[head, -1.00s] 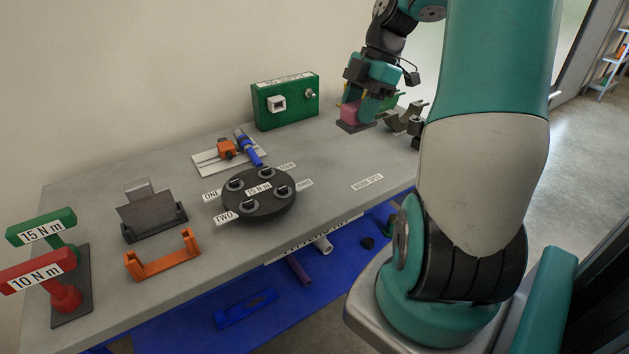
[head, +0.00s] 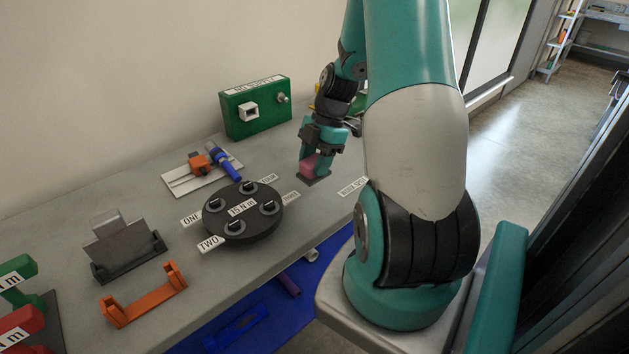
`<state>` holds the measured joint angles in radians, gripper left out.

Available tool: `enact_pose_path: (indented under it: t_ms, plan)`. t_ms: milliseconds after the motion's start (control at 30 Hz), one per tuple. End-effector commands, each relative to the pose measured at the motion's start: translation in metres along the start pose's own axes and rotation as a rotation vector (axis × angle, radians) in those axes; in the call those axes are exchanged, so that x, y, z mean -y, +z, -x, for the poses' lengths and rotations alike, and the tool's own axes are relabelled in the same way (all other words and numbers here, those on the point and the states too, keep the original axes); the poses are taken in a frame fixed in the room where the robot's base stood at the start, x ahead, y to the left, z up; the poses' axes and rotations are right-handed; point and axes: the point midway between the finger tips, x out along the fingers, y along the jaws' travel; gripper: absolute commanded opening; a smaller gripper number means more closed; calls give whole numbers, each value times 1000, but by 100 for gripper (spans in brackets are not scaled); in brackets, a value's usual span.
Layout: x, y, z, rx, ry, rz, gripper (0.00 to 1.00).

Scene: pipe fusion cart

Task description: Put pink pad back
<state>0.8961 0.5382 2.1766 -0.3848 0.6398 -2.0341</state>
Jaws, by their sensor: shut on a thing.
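The pink pad (head: 309,164) is a small pink block at the back right of the grey bench, right of the round black disc. My gripper (head: 313,166) points down from above and is shut on the pad. The pad is at a flat dark base (head: 315,180); whether it rests on the base or hangs just above it, I cannot tell. My gripper fingers hide part of the pad.
A green box (head: 257,107) stands behind, left of my gripper. The black disc (head: 243,213) with several holders, a blue and orange tool (head: 211,160) on a white plate, and an orange bracket (head: 144,294) stand further left. Bare bench lies between disc and base.

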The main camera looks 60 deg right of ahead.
Motion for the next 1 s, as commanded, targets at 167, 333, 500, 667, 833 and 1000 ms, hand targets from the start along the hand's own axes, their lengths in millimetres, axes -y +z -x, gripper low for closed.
enact_pose_path:
  t_ms: [167, 333, 500, 667, 833, 1000]
  plan:
    - [0, 8, -18, -1, 1, -1, 20]
    - [1, 17, -38, -2, -2, -3, 20]
    - [0, 23, -53, -1, 1, -2, 20]
    - [0, 24, -54, 0, 2, -2, 20]
    - [0, 25, -57, 0, 2, -2, 20]
    - [0, 24, -56, 0, 2, -2, 68]
